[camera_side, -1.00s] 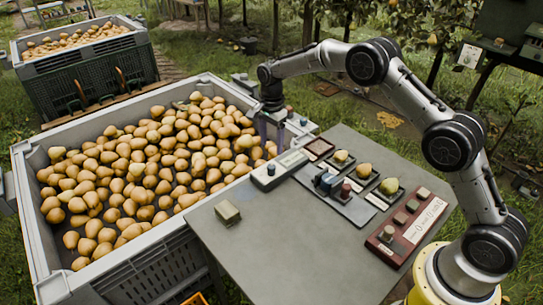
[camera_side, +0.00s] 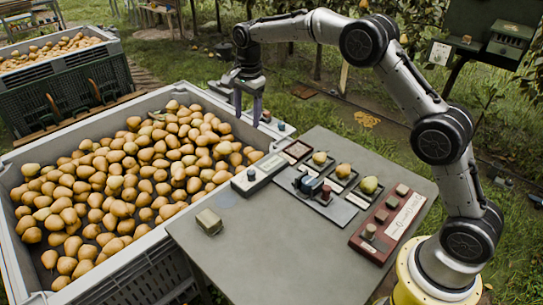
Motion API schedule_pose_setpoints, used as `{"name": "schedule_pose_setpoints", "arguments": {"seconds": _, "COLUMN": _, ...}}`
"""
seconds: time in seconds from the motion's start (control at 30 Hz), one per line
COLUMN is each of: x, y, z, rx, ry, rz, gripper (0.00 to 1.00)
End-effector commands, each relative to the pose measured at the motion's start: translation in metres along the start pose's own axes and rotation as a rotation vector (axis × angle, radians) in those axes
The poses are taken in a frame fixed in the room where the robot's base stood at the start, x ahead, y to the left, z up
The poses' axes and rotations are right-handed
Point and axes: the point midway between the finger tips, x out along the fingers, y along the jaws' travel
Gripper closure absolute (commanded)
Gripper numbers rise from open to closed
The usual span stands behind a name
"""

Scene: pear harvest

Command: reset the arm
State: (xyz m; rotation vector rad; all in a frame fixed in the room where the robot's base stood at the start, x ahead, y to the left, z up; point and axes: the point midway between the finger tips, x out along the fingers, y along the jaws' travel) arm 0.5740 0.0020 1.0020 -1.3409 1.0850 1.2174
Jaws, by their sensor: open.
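My gripper (camera_side: 247,105) is open and empty, its two dark fingers pointing down above the back right corner of the pear bin (camera_side: 30,155). A gap shows between the fingers. Several brown-yellow pears (camera_side: 150,165) fill the grey bin below and to the left. My arm arches from the yellow base at the right, over the back of the table, to the gripper. I cannot tell exactly how high the fingertips are above the bin rim.
The grey table (camera_side: 265,245) holds a grey device (camera_side: 258,174), a tray of small pears (camera_side: 341,172), a red button panel (camera_side: 392,224) and a beige block (camera_side: 209,221). A second pear bin (camera_side: 60,85) stands behind left.

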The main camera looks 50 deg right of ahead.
Motion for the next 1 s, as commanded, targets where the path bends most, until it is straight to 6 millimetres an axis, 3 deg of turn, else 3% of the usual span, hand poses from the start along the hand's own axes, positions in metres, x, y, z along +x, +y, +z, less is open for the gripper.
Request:
{"name": "schedule_pose_setpoints", "arguments": {"seconds": 0.03, "x": -0.034, "y": 0.004, "z": 0.000, "rx": 0.000, "ry": 0.005, "rz": -0.045, "gripper": 0.34}}
{"name": "schedule_pose_setpoints", "arguments": {"seconds": 0.2, "x": -0.117, "y": 0.042, "z": 0.004, "rx": -0.022, "ry": 0.018, "rz": -0.143, "gripper": 0.34}}
{"name": "schedule_pose_setpoints", "arguments": {"seconds": 0.4, "x": -0.185, "y": 0.108, "z": 0.011, "rx": -0.148, "ry": 0.045, "rz": -0.237, "gripper": 0.34}}
{"name": "schedule_pose_setpoints", "arguments": {"seconds": 0.5, "x": -0.207, "y": 0.147, "z": 0.016, "rx": -0.237, "ry": 0.066, "rz": -0.278, "gripper": 0.34}}
{"name": "schedule_pose_setpoints", "arguments": {"seconds": 0.63, "x": -0.224, "y": 0.201, "z": 0.022, "rx": -0.374, "ry": 0.102, "rz": -0.325, "gripper": 0.34}}
{"name": "schedule_pose_setpoints", "arguments": {"seconds": 0.77, "x": -0.226, "y": 0.256, "z": 0.028, "rx": -0.534, "ry": 0.146, "rz": -0.361, "gripper": 0.34}}
{"name": "schedule_pose_setpoints", "arguments": {"seconds": 0.87, "x": -0.217, "y": 0.298, "z": 0.033, "rx": -0.673, "ry": 0.186, "rz": -0.379, "gripper": 0.34}}
{"name": "schedule_pose_setpoints", "arguments": {"seconds": 1.0, "x": -0.190, "y": 0.350, "z": 0.039, "rx": -0.889, "ry": 0.243, "rz": -0.382, "gripper": 0.34}}
